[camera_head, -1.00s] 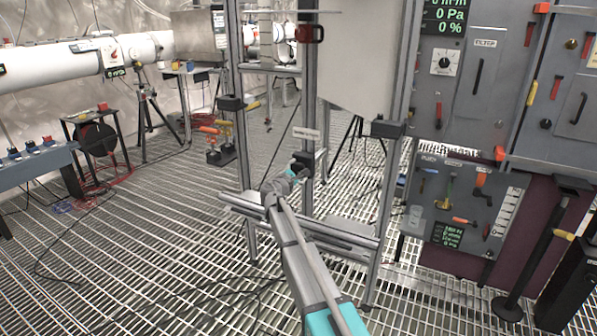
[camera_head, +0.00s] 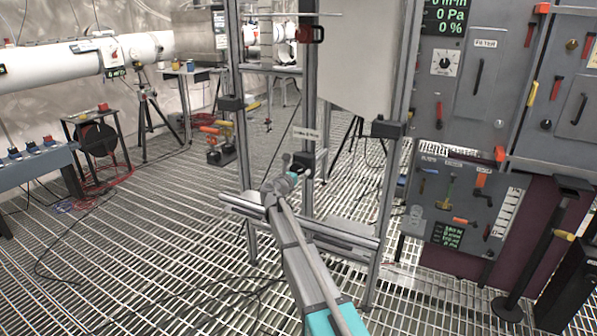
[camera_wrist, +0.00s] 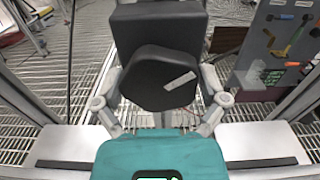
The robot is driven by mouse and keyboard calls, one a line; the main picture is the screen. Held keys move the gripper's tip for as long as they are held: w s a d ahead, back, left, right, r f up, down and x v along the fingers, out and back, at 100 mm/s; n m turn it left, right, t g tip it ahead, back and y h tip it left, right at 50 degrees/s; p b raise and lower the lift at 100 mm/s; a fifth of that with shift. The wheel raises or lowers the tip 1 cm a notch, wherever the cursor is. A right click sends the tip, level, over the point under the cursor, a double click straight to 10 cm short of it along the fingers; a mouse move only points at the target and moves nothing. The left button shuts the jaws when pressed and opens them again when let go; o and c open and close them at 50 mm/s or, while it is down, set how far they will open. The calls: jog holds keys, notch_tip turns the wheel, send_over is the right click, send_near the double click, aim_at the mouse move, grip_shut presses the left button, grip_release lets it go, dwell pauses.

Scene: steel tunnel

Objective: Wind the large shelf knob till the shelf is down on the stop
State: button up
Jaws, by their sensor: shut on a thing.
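The large black knob (camera_wrist: 155,78) sits in the middle of the wrist view, with a pale marker strip on its face. A black block (camera_wrist: 158,25) is right behind it. My gripper (camera_wrist: 158,102) is shut on the knob, one grey finger at each side. In the head view my gripper (camera_head: 285,183) is at the middle post of the metal frame, and the knob is mostly hidden there. Light flat plates (camera_wrist: 250,143) show low on both sides in the wrist view; I cannot tell whether they are the shelf. I cannot make out the stop.
The metal frame's posts (camera_head: 392,180) and lower rails (camera_head: 345,238) surround my arm's end. A white panel (camera_head: 357,55) hangs above. A grey control panel (camera_head: 462,205) stands at the right. A tripod (camera_head: 152,115) stands back left, and grating floor lies open at left.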

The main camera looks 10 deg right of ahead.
jog(key=shift+n, duration=1.1)
jog(key=o, duration=0.8)
jog(key=shift+s+a, duration=0.1)
jog(key=shift+s, duration=0.05)
jog(key=v, duration=1.1)
jog(key=shift+s+a, duration=0.2)
jog(key=shift+s, duration=0.1)
